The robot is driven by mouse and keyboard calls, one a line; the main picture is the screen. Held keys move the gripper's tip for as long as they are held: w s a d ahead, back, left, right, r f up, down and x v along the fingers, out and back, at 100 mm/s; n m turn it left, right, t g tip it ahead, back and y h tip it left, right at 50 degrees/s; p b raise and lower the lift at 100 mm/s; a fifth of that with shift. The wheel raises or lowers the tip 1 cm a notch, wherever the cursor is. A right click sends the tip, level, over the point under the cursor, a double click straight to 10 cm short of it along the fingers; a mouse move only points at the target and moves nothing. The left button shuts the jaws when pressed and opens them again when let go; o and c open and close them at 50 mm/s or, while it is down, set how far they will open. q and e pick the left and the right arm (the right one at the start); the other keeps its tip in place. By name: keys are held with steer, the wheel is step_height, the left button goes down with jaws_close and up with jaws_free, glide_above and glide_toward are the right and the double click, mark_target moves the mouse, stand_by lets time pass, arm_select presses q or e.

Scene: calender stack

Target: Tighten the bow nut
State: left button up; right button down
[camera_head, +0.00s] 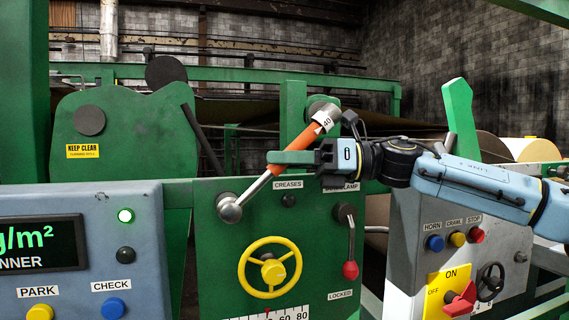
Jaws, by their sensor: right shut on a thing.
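A wrench with an orange handle (284,158) and a steel shaft slants from lower left to upper right in front of the green machine panel. Its white end band reads 40. The round steel head (229,208) of the wrench is at the panel's left part, where it seems to sit over the bow nut; the nut itself is hidden. My right gripper (290,158) comes in from the right and is shut on the orange handle about midway. My left gripper is not in view.
A yellow handwheel (269,267) is below the wrench, and a red-knobbed lever (350,269) hangs to its right. A grey console (84,253) with a green-lit display stands at left. A control box (432,270) with buttons and a yellow switch plate stands at right.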

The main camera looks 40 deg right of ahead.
steer(key=shift+f, duration=0.25)
steer(key=shift+d+f+b, duration=0.15)
steer(key=shift+f+b, duration=0.05)
steer(key=shift+b, duration=0.45)
steer(key=shift+d+f+y+b, duration=0.15)
steer(key=shift+d+y+b, duration=0.2)
steer(key=shift+d, duration=0.1)
steer(key=shift+r, duration=0.3)
steer(key=shift+a+r+p, duration=0.35)
steer(key=shift+a+p, duration=0.1)
steer(key=shift+p, duration=0.35)
steer(key=shift+w+a+r+h+p, duration=0.1)
steer(key=shift+a+r+h+p, duration=0.2)
steer(key=shift+h+p, duration=0.4)
